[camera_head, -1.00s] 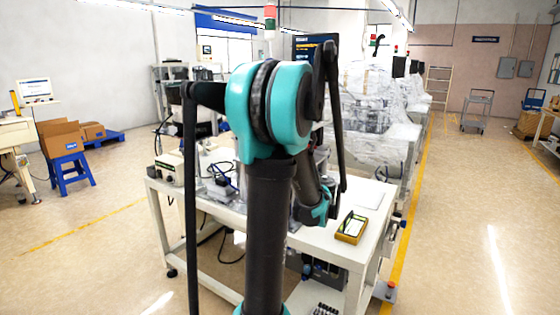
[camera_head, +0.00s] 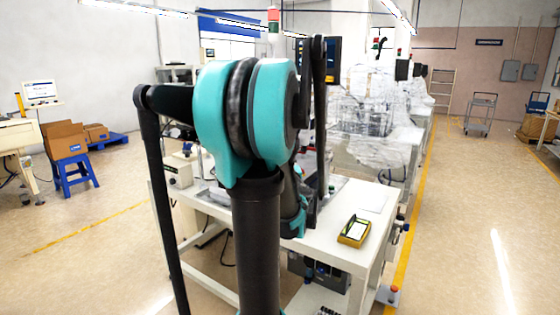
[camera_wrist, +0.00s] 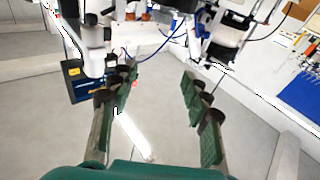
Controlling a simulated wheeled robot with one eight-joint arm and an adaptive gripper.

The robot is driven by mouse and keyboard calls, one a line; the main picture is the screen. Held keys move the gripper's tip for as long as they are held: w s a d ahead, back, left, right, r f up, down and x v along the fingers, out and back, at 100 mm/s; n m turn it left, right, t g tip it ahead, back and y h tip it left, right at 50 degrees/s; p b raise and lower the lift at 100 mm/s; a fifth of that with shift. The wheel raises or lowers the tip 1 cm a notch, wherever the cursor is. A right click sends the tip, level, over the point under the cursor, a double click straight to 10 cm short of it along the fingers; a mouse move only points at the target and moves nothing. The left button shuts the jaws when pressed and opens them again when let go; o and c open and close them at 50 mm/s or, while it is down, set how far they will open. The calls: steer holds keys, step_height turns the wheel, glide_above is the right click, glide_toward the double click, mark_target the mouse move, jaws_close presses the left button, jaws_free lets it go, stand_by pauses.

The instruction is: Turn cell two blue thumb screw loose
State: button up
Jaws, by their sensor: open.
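My gripper (camera_wrist: 158,80) is open in the wrist view, with two green-padded fingers apart and nothing between them. Beyond the fingertips are white and black machine parts (camera_wrist: 90,45) and blue tubes or cables. I cannot pick out the blue thumb screw in either view, nor tell which equipment is cell two. In the head view my own arm covers the middle of the white workbench (camera_head: 325,243) and hides the equipment behind it. My gripper does not show clearly there.
A yellow-edged case (camera_head: 354,231) lies on the bench's right part. Plastic-wrapped machines (camera_head: 372,100) stand behind. A blue stool (camera_head: 74,177) bears a cardboard box at the left.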

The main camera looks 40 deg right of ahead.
steer(key=s+a+f+g+y, duration=0.1)
steer(key=s+a+f+g, duration=0.3)
steer(key=a+f, duration=0.45)
steer(key=s+a+f+g+y, duration=0.25)
steer(key=a+f+g, duration=0.25)
steer(key=a+f, duration=0.4)
steer(key=s+a+f+g+y, duration=0.1)
steer(key=s+a+f+g, duration=0.35)
steer(key=a+f, duration=0.4)
steer(key=w+d+r+m+g+h, duration=0.4)
steer(key=w+d+r+m+h, duration=0.35)
steer(key=w+r, duration=0.4)
steer(key=w+d+r+m+g+h, duration=0.4)
steer(key=w+d+r+m+h, duration=0.35)
steer(key=w+r, duration=0.4)
steer(key=shift+m+y, duration=0.3)
steer(key=shift+y, duration=0.05)
steer(key=d, duration=0.5)
steer(key=s+d, duration=0.1)
steer(key=d, duration=0.5)
steer(key=s+d, duration=0.1)
steer(key=d, duration=0.4)
steer(key=shift+s+d+f, duration=0.2)
steer(key=shift+s+f, duration=0.05)
steer(key=shift+f, duration=0.15)
